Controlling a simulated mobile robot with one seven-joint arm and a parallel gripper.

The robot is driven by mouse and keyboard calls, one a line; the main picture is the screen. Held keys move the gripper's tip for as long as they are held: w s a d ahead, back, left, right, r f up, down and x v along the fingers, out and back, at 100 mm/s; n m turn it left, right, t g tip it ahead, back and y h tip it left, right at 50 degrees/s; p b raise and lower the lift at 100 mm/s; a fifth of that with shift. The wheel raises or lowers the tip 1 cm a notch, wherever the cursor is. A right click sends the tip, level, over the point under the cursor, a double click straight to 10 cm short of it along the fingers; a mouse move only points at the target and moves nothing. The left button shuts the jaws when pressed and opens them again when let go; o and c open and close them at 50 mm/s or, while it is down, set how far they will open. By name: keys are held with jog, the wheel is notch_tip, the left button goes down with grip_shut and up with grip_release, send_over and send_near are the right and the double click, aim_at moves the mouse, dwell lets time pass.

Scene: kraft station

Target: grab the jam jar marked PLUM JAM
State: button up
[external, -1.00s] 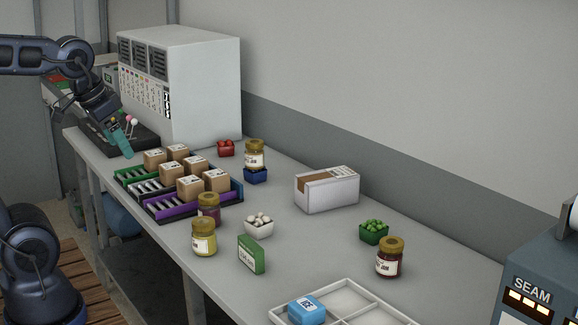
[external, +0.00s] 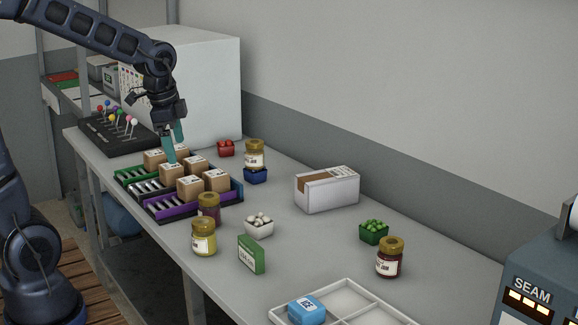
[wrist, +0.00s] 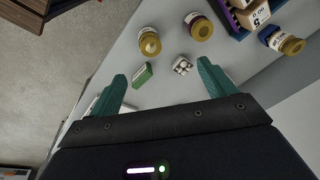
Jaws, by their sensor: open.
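Several jam jars with gold lids stand on the grey bench. A dark purple jar (external: 209,208) stands at the front end of the purple-edged rack, and it also shows in the wrist view (wrist: 201,29). A yellow jar (external: 203,238) is just in front of it. A dark red jar (external: 389,260) stands farther right. A pale-labelled jar (external: 254,157) sits on a blue bin. I cannot read PLUM JAM on any label. My gripper (external: 174,143) is open and empty above the brown cartons, to the upper left of the purple jar. Its teal fingers frame the wrist view (wrist: 162,77).
Small brown cartons (external: 189,188) stand in coloured racks below my gripper. A green box (external: 251,254), white bin (external: 258,227), green bin (external: 374,232) and white carton (external: 328,189) stand along the bench. A white tray (external: 345,289) lies at the front. Mid-bench is mostly clear.

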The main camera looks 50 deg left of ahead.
jog(key=w+a+f+m+g, duration=0.1)
jog(key=w+a+f+m, duration=0.25)
jog(key=w+f, duration=0.25)
jog(key=m+g, duration=0.1)
jog(key=m, duration=0.2)
send_over(208, 197)
notch_tip(208, 197, down, 8)
jog(key=shift+s+f, duration=0.15)
jog(key=shift+f, duration=0.05)
jog(key=shift+a+f+m, duration=0.15)
jog(key=shift+f+m, duration=0.1)
notch_tip(208, 197, down, 5)
jog(key=shift+f, duration=0.2)
jog(key=shift+w+f, duration=0.2)
jog(key=shift+f, duration=1.15)
jog(key=shift+w+f, duration=0.2)
jog(key=shift+f, duration=1.1)
jog(key=shift+c, duration=0.4)
jog(key=c, duration=1.2)
jog(key=shift+c, duration=0.2)
